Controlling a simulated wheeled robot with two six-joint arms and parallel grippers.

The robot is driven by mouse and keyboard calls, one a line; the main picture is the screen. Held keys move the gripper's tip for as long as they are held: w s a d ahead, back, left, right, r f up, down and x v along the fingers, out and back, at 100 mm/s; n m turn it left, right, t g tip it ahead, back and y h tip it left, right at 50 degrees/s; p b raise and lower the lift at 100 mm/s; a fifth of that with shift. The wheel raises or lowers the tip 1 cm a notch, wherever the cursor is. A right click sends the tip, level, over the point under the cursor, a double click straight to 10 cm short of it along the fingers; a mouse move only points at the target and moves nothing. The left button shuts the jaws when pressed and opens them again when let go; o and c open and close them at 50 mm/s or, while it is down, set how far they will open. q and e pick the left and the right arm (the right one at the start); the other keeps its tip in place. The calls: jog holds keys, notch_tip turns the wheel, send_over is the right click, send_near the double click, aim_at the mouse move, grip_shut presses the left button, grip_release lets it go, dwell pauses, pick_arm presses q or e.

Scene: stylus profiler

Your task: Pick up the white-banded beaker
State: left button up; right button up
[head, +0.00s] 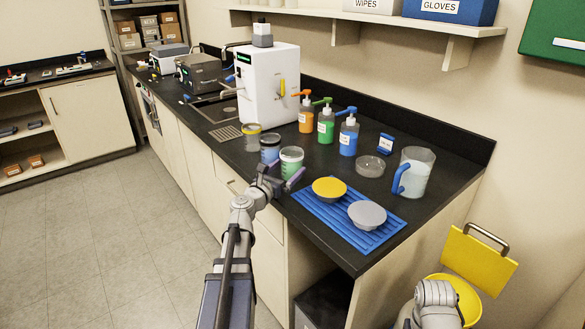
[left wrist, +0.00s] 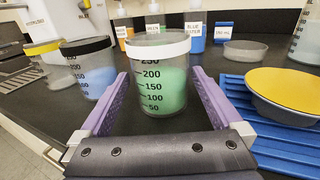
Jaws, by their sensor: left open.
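The white-banded beaker (head: 291,162) holds green liquid and stands upright on the black bench top, near its front edge. In the left wrist view the same beaker (left wrist: 160,85) is centred between my finger pads, with a narrow gap showing on each side. My left gripper (head: 281,175) is open and empty, low at the front of this beaker; I cannot tell how far the pads reach around it. A black-banded beaker (left wrist: 91,68) with blue liquid stands just to its left, and a yellow-banded beaker (left wrist: 46,57) stands farther left. My right gripper is out of frame.
Pump bottles (head: 326,125) stand behind, with a glass dish (head: 370,166) and a handled jug (head: 413,172) to the right. A white machine (head: 268,88) stands behind left.

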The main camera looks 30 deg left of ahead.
pick_arm(q)
jog(key=shift+w+f, duration=0.1)
jog(key=shift+w, duration=2.5)
jog(key=shift+s, duration=0.1)
jog(key=shift+c, duration=0.2)
jog(key=c, duration=1.4)
